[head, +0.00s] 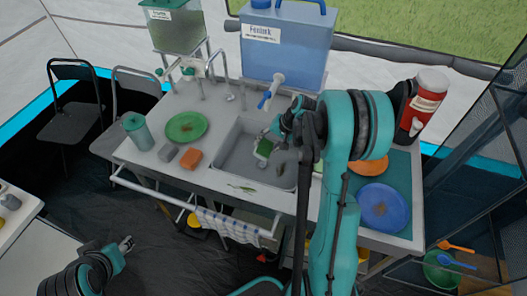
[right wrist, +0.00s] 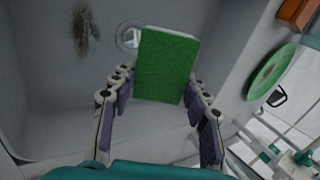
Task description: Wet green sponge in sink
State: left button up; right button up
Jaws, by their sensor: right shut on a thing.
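The green sponge (head: 264,147) is held between the fingers of my right gripper (head: 271,139), inside the grey sink (head: 234,152). In the right wrist view the sponge (right wrist: 168,62) shows its flat green face between the two fingers, above the sink floor near the drain (right wrist: 129,37). The blue water tank (head: 287,45) stands behind the sink, and its tap (head: 270,93) is above the sink's back edge. My left gripper (head: 127,243) is away from the counter at the lower left; its opening is too small to judge.
A dark smudge (right wrist: 87,30) lies on the sink floor. A green plate (head: 187,127), orange sponge (head: 192,158), grey block (head: 168,152) and teal cup (head: 137,131) stand left of the sink. A blue plate (head: 384,207) and red-and-white jug (head: 424,105) are at the right.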

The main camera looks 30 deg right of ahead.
aim_at(266, 144)
jog(key=shift+r+p, duration=1.95)
jog(key=shift+r, duration=1.15)
notch_tip(266, 144, up, 4)
jog(key=p, duration=0.2)
jog(key=shift+p, duration=0.35)
jog(key=shift+s+f, duration=0.1)
jog(key=shift+s, duration=0.05)
